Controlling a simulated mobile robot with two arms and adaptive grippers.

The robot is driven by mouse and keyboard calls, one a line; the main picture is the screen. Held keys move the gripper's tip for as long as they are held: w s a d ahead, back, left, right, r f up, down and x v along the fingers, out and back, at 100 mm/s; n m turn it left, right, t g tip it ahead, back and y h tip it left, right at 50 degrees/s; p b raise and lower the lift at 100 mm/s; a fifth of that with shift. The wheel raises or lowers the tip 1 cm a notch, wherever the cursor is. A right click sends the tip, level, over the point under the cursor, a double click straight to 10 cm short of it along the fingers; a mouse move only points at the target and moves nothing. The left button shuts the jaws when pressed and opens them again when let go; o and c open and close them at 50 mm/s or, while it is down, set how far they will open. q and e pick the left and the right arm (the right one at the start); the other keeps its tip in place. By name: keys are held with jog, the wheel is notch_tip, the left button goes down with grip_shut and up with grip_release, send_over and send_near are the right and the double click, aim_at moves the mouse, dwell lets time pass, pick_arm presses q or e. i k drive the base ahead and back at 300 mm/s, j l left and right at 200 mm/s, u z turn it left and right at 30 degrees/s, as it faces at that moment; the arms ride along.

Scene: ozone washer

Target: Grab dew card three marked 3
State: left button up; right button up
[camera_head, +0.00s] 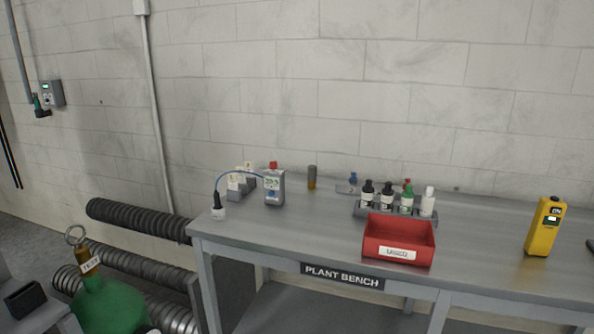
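Several small pale cards (234,182) stand upright in grey holders at the back left of the plant bench (480,235). They are partly hidden behind each other and behind the blue tube. Their marks are too small to read, so I cannot tell which one is card 3. Neither of my grippers is in view.
A grey meter (274,187) with a blue tube to a white bottle (218,209) stands near the cards. A bottle rack (437,217), red bin (399,241) and yellow handheld device (544,228) are farther right. A green cylinder (105,305) stands at lower left.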

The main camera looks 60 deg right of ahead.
aim_at(249, 165)
jog(key=z, duration=1.4)
